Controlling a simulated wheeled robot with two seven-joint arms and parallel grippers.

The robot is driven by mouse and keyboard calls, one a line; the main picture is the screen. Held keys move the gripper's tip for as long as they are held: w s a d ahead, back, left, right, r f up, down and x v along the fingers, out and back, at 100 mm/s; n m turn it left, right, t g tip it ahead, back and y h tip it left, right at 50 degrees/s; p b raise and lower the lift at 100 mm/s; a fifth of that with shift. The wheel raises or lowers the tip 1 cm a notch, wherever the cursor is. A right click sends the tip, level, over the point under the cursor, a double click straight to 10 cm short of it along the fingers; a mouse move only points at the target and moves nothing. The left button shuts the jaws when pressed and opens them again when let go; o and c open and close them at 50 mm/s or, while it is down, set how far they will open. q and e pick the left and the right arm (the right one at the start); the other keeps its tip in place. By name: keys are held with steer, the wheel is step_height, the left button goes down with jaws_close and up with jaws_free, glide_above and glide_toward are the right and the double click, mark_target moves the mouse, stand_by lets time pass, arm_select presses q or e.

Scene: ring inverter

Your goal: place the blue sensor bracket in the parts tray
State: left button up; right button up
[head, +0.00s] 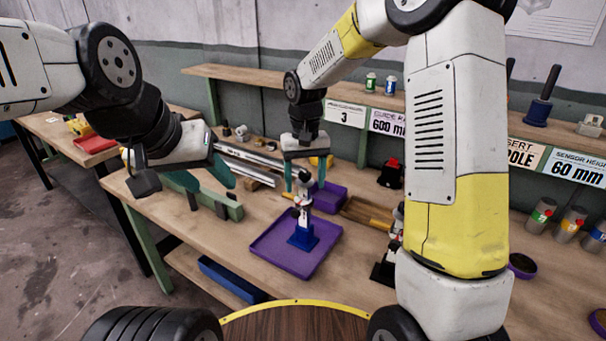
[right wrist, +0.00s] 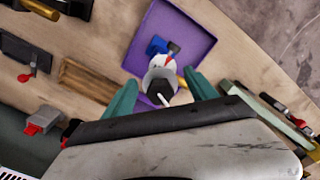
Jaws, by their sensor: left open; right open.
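The blue sensor bracket (head: 303,238) stands upright in the purple parts tray (head: 272,252), its blue base on the tray floor and a white and dark upper part above it. My right gripper (head: 305,178) is over the bracket's top, its green fingers apart. In the right wrist view the bracket's blue base (right wrist: 157,45) shows inside the tray (right wrist: 196,45), and its white and red top lies between the spread fingers (right wrist: 161,88). Whether a finger touches it cannot be told. My left gripper (head: 205,178) is open and empty over the left of the bench.
A green bar fixture (head: 222,208) stands left of the tray. A smaller purple bin (head: 328,197) and a wooden tray (head: 365,212) lie behind it. A black-based device (head: 385,270) stands to the right, partly hidden by my right arm. The front left bench top is clear.

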step_height(320, 180, up, 11)
steer(key=shift+r, duration=0.2)
steer(key=s+d+r+t+y, duration=0.1)
steer(key=s+d+r+t, duration=0.1)
steer(key=s+d+r, duration=0.45)
steer(key=s+d+f+t, duration=0.1)
steer(key=s+d+t, duration=0.1)
steer(key=s, duration=0.5)
steer(key=s+d+f+m+t+y, duration=0.1)
steer(key=s+d+f+t, duration=0.1)
steer(key=s, duration=0.6)
steer(key=shift+d+m, duration=0.3)
steer(key=shift+d, duration=0.15)
